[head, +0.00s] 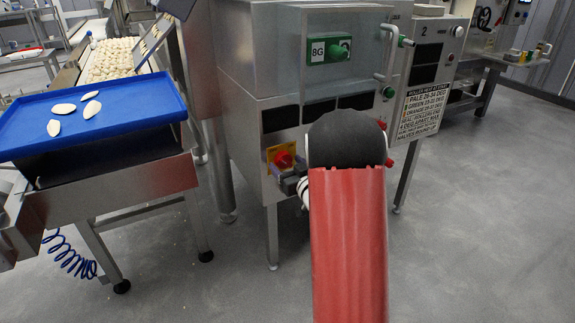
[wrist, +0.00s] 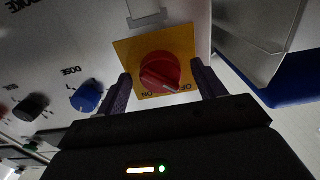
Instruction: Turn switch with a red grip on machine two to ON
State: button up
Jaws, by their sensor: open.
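The switch with the red grip (wrist: 160,72) sits on a yellow plate (wrist: 124,52) in the wrist view. The plate's ON and OFF labels appear upside down, ON at lower left and OFF at lower right. The white mark on the grip points to the lower right, toward OFF. My gripper (wrist: 163,87) is open, with one dark finger on each side of the red grip; I cannot tell whether they touch it. In the head view the red grip (head: 284,159) shows on the steel machine's front, with my gripper (head: 284,176) just below it.
A blue knob (wrist: 87,97) and a black knob (wrist: 31,106) are left of the switch in the wrist view. A blue tray (head: 35,112) on a steel stand is left of the machine. A panel marked 2 (head: 428,52) is right. Floor at right is clear.

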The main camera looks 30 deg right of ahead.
jog(key=c, duration=1)
jog(key=shift+o, duration=0.2)
jog(key=shift+m, duration=0.3)
jog(key=m+b, duration=0.1)
jog(key=m, duration=0.2)
jog(key=shift+m+b, duration=0.3)
jog(key=shift+b, duration=0.05)
jog(key=m, duration=0.4)
jog(key=shift+a+r+m, duration=0.1)
jog(key=shift+m, duration=0.2)
jog(key=m+p, duration=0.2)
jog(key=m, duration=0.3)
jog(key=shift+r, duration=0.1)
jog(key=shift+m+p, duration=0.85)
jog(key=shift+m, duration=1.15)
